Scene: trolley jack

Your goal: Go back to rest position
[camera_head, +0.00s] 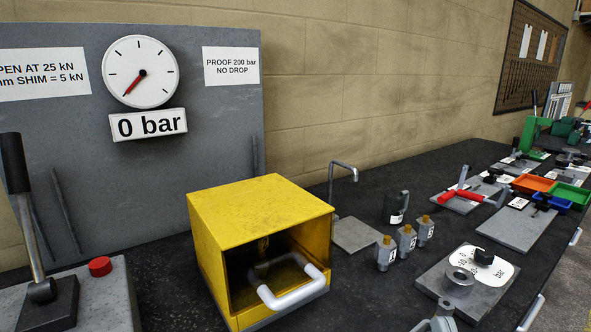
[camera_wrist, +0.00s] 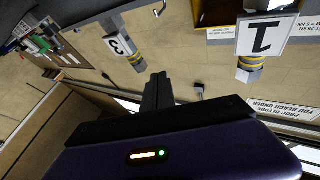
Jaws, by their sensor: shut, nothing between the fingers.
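My gripper (camera_wrist: 158,88) shows in the wrist view as dark fingers closed together with nothing held. In that view, a block labelled 3 (camera_wrist: 121,46) is up and to the left of the fingertips. The fingers look apart from both. In the head view I cannot make out my gripper. Three small grey blocks with brass tops (camera_head: 406,241) stand upright on the dark bench there. A yellow guard box (camera_head: 236,221) with a white handle (camera_head: 290,296) stands to their left.
A gauge (camera_head: 140,72) on the grey panel stands above a 0 bar sign (camera_head: 148,124). A lever (camera_head: 20,195) and red button (camera_head: 100,266) are at left. A plate with a black knob (camera_head: 484,257), red-handled clamp (camera_head: 462,192) and coloured bins (camera_head: 545,190) are at right.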

